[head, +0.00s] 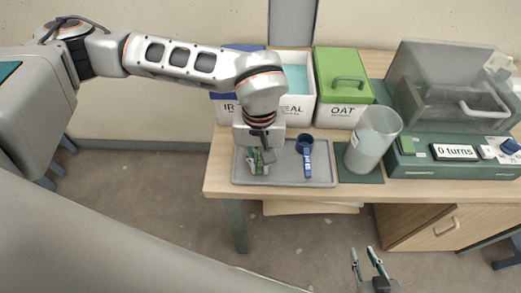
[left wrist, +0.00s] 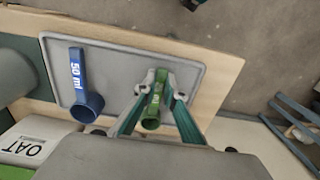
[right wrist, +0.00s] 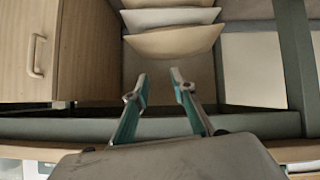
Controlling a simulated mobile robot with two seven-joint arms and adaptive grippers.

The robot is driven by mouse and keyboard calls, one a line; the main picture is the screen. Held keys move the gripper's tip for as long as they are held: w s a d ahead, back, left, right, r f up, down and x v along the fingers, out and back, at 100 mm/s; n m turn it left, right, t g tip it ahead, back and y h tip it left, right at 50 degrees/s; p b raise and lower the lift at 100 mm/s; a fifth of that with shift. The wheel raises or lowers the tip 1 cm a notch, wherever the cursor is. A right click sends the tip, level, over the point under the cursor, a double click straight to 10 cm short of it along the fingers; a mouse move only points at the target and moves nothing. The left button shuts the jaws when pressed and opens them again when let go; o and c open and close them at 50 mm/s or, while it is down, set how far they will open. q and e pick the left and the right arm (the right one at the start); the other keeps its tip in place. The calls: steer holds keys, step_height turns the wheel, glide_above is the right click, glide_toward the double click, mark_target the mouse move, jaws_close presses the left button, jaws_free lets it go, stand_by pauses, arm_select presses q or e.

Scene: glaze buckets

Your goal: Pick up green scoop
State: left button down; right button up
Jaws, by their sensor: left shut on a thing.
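The green scoop (left wrist: 153,108) lies at the grey tray in the left wrist view, between the fingers of my left gripper (left wrist: 157,90). The fingers are closed on its handle. In the head view the green scoop (head: 257,162) is partly hidden under my left gripper (head: 260,158), over the left part of the tray (head: 285,178). I cannot tell whether the scoop is lifted off the tray. My right gripper (head: 368,265) is open and empty, low in front of the table; it also shows in the right wrist view (right wrist: 160,85).
A blue scoop (head: 306,155) marked 50 ml lies on the tray, right of the green one. Behind stand labelled bins, including the green-lidded OAT bin (head: 343,90). A translucent container (head: 372,140) stands right of the tray, before a machine (head: 450,110) with a "0 turns" display.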

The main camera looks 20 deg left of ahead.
arm_select(q)
steer(key=shift+r, duration=0.1)
step_height(320, 180, up, 28)
steer(key=p, duration=0.7)
steer(key=shift+p, duration=0.35)
stand_by(0.4)
